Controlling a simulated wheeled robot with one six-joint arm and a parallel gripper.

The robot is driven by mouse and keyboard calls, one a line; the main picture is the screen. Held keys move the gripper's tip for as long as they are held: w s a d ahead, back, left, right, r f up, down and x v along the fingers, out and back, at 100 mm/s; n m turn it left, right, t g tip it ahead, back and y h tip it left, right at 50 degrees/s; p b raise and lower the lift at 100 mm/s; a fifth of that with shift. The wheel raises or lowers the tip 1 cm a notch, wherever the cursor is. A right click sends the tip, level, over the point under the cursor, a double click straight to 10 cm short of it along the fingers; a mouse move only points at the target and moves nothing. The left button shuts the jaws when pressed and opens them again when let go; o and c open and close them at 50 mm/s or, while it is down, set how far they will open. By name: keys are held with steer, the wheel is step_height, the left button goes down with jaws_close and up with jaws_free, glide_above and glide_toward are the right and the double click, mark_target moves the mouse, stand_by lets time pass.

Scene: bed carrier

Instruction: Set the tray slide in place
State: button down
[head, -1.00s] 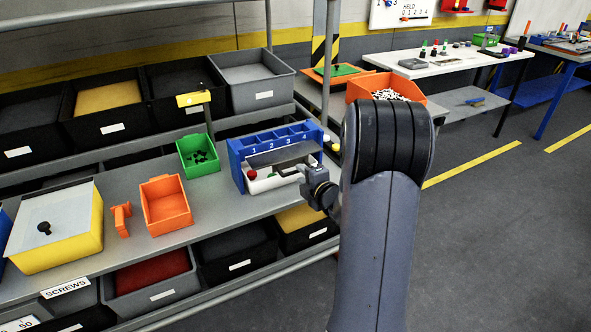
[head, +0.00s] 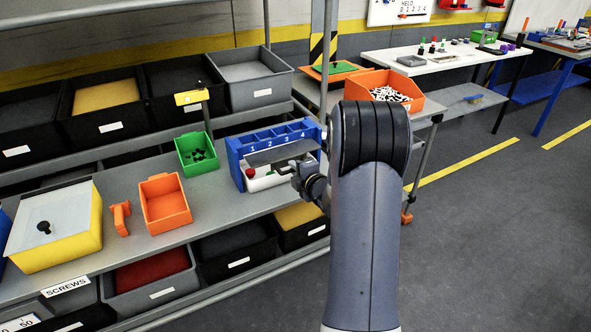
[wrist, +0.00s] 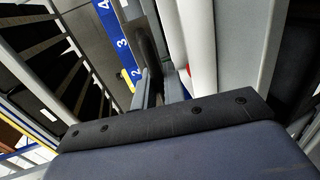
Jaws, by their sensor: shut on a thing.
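A blue rack (head: 234,160) with compartments numbered 1 to 4 stands on the shelf. A grey plate (head: 268,156), which looks like the tray slide, sits under its numbered front. A white tray (head: 262,183) with a red knob (head: 250,173) lies at its foot. My gripper (head: 291,169) is at the rack's right front, shut on a small dark part that looks like the slide's grip. In the wrist view my gripper's fingers (wrist: 160,88) stand close together around a dark piece, between the blue numbered strip (wrist: 123,48) and the white tray (wrist: 201,50). The contact is mostly hidden.
A green bin (head: 197,153), an orange bin (head: 165,203) and a yellow box (head: 78,245) stand left of the rack. A shelf post (head: 328,60) rises close to the rack's right end. An orange crate (head: 425,100) stands behind my arm. The floor at right is clear.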

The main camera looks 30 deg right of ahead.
mark_target(289, 159)
stand_by(0.4)
steer(key=b+x, duration=0.1)
steer(key=x, duration=0.2)
steer(key=r+b+x, duration=0.1)
steer(key=b+x, duration=0.1)
steer(key=x, duration=0.1)
steer(key=shift+w+r, duration=0.1)
steer(key=shift+w, duration=0.3)
steer(key=shift+r, duration=0.1)
steer(key=c, duration=1.6)
jaws_free()
steer(key=shift+w, duration=0.1)
steer(key=shift+o, duration=0.2)
steer(key=shift+r, duration=0.1)
steer(key=b+v, duration=0.1)
steer(key=v, duration=1)
steer(key=shift+f, duration=0.25)
steer(key=shift+w, duration=0.1)
